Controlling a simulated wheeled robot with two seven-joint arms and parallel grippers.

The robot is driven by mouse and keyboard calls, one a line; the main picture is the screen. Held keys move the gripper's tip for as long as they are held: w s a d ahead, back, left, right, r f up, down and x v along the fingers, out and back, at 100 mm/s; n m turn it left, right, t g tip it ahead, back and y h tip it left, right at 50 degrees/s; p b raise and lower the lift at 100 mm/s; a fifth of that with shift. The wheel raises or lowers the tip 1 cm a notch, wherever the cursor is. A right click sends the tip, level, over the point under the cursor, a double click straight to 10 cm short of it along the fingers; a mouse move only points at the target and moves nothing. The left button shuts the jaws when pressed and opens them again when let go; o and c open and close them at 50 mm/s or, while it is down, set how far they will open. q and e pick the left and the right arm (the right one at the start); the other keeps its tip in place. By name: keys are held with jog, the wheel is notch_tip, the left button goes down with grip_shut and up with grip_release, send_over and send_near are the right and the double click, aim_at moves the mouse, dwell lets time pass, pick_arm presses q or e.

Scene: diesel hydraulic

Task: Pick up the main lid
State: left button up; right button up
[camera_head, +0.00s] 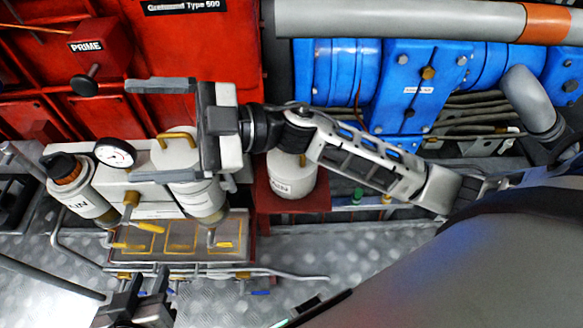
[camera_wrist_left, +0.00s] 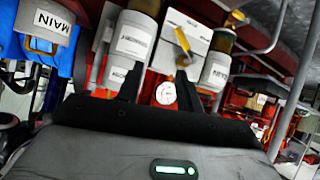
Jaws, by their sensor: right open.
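A white cap labelled MAIN (camera_wrist_left: 48,22) with a yellow handle sits at the upper left of the left wrist view, by a blue part. In the head view, a white canister with a yellow handle (camera_head: 177,146) stands left of centre; I cannot tell whether it is the labelled one. My right gripper (camera_head: 140,130) is open and empty, its jaws above and below this handle in the picture, overlapping the canister. Contact cannot be told. My left gripper (camera_head: 146,284) is at the bottom left, below the panel; it shows open and empty in the left wrist view (camera_wrist_left: 158,84).
A canister with a black and orange top (camera_head: 75,188) and a gauge (camera_head: 115,153) stand at left. Another white canister (camera_head: 291,178) is partly hidden by my right wrist. Red housing (camera_head: 210,30) and blue machinery (camera_head: 400,85) lie behind. Pipes (camera_head: 280,274) run below the panel.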

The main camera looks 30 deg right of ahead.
notch_tip(320, 180, down, 2)
jog(key=s+n+g+h, duration=0.1)
jog(key=n+g+h, duration=0.1)
jog(key=n+g, duration=0.25)
jog(key=m+h+b, duration=0.4)
jog(key=m+h, duration=0.1)
jog(key=h, duration=1.3)
send_over(293, 164)
jog(key=w, duration=0.2)
jog(key=f, duration=1.5)
jog(key=shift+s+d+f, duration=0.2)
jog(key=shift+d+f, duration=0.05)
jog(key=shift+d, duration=0.15)
jog(key=shift+f+b, duration=0.3)
jog(key=shift+f, duration=2.7)
jog(key=shift+c, duration=0.3)
